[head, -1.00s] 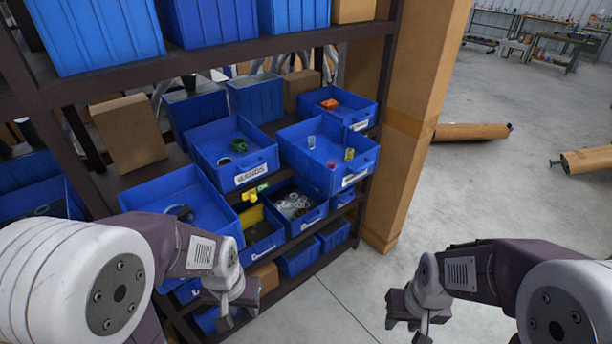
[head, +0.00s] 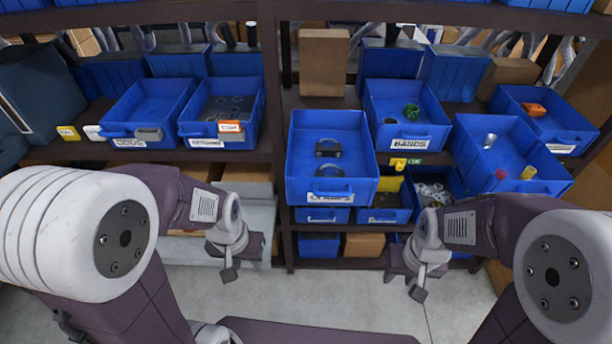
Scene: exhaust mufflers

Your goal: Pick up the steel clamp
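Two dark grey, curved metal pieces, which look like clamps, lie in the open blue bin (head: 294,165) at the middle of the shelf in the head view. One clamp (head: 328,147) lies further back and the other clamp (head: 330,172) nearer the front. I cannot tell which is steel. My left gripper (head: 230,270) hangs in front of the shelf, lower left of this bin. My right gripper (head: 418,288) hangs lower right of it. Both are apart from the bin and seem empty; their finger gaps are not clear.
A blue bin marked BANDS (head: 385,105) holds a green ring. Right of it, another blue bin (head: 480,150) holds small cylinders. Bins with rings (head: 215,135) stand left, past a dark shelf post (head: 271,60). An upper shelf beam (head: 400,14) runs overhead.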

